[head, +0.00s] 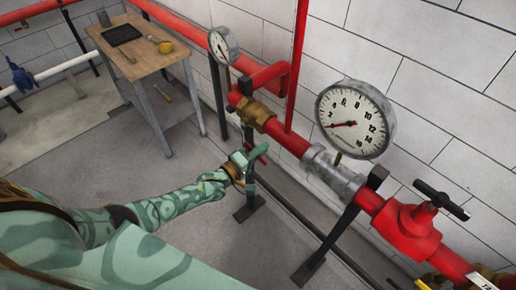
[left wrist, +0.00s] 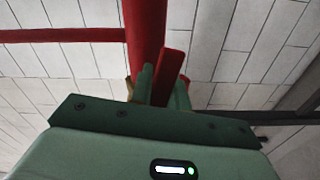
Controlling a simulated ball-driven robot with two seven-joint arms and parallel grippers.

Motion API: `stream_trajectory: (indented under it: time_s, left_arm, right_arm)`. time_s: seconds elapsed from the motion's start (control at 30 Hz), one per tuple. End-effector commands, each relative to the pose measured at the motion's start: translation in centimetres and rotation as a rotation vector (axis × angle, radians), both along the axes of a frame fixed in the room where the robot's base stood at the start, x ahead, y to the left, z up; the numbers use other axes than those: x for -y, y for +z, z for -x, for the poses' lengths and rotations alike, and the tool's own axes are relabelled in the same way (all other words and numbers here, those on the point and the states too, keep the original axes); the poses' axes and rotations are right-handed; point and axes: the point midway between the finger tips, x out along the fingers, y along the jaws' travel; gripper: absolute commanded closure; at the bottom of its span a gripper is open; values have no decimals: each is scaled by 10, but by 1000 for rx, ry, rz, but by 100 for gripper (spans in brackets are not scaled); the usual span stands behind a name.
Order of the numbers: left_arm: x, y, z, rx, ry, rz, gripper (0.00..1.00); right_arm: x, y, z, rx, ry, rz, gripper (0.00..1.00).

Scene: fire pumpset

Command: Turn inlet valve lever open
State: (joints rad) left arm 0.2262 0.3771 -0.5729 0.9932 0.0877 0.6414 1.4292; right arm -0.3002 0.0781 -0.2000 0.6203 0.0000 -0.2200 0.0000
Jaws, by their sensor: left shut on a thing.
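My left gripper (head: 247,160) is at the pipe run, below and in front of the brass valve body (head: 256,114). It is shut on a red lever (head: 258,151), whose end sticks out past the fingers toward the pipe. In the left wrist view the red lever (left wrist: 171,72) stands between the two green fingers (left wrist: 160,90), with a thick red pipe (left wrist: 145,30) behind it. The fingers and hand hide part of the lever, and its join to the valve is not clear. My right gripper is not in view.
A large gauge (head: 355,119) and a red valve with a black handle (head: 440,200) are to the right along the pipe. A smaller gauge (head: 223,46) is behind. A wooden table (head: 138,50) stands at the back left. Black pipe supports (head: 342,230) rise from the floor.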

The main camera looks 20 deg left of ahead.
Motion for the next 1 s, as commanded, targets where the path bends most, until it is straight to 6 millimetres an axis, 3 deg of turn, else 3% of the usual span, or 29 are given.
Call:
stream_trajectory:
  time_s: [0.3, 0.97, 1.0]
  left_arm:
    - [1, 20, 0, -60, 1, 147, 100]
    - [1, 25, 0, -79, 1, 199, 100]
    - [1, 25, 0, -79, 1, 199, 72]
  right_arm:
    - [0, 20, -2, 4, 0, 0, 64]
    - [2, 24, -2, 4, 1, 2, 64]
    - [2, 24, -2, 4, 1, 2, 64]
